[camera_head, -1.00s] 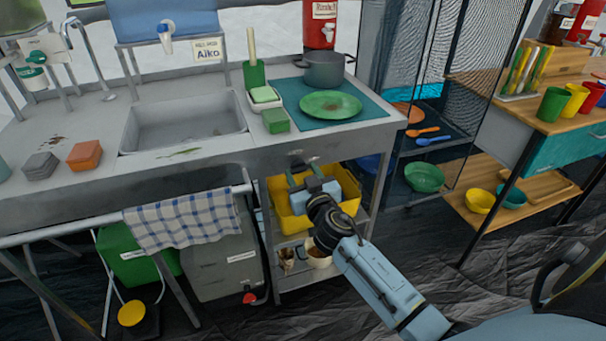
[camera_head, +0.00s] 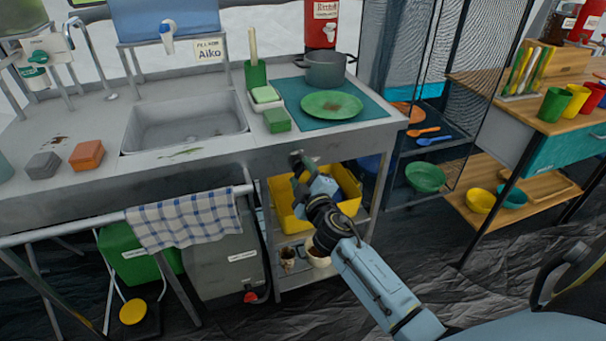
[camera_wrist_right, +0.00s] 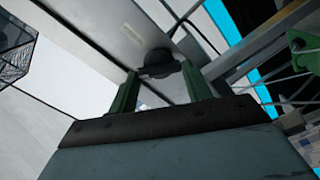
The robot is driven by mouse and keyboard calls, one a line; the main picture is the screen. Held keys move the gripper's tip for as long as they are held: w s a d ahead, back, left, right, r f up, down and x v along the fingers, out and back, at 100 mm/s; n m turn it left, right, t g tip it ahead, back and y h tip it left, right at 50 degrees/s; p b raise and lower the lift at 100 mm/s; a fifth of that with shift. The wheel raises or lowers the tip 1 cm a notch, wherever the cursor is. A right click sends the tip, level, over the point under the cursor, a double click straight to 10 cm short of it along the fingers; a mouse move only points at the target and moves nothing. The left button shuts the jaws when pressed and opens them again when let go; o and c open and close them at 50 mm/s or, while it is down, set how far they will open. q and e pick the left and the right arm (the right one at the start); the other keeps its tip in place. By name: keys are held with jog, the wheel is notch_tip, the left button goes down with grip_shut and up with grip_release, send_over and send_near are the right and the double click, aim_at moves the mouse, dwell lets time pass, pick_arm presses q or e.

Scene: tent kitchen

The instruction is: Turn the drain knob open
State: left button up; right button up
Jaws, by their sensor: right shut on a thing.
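The drain knob (camera_wrist_right: 158,63) is a dark round knob with a bar-shaped grip on the grey front panel, seen in the right wrist view. The two green fingers of my right gripper (camera_wrist_right: 160,76) reach up to it, one on each side, and are shut on its grip. In the head view my right gripper (camera_head: 299,164) is at the front of the sink counter (camera_head: 235,160), below the green plate. The knob is hidden behind the gripper there. My left gripper is not in view.
A yellow bin (camera_head: 283,208) sits on the shelf just below my right gripper. A checked towel (camera_head: 183,220) hangs on a rail to the left. A green plate (camera_head: 331,105) and a pot (camera_head: 325,70) stand on the counter above.

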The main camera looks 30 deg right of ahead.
jog(key=n, duration=0.2)
jog(key=shift+n, duration=0.4)
jog(key=n, duration=0.2)
jog(key=shift+f+n, duration=0.1)
jog(key=shift+n, duration=0.3)
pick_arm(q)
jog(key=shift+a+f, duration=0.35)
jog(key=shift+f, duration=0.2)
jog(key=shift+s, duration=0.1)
pick_arm(e)
jog(key=shift+n, duration=0.5)
jog(key=o, duration=1)
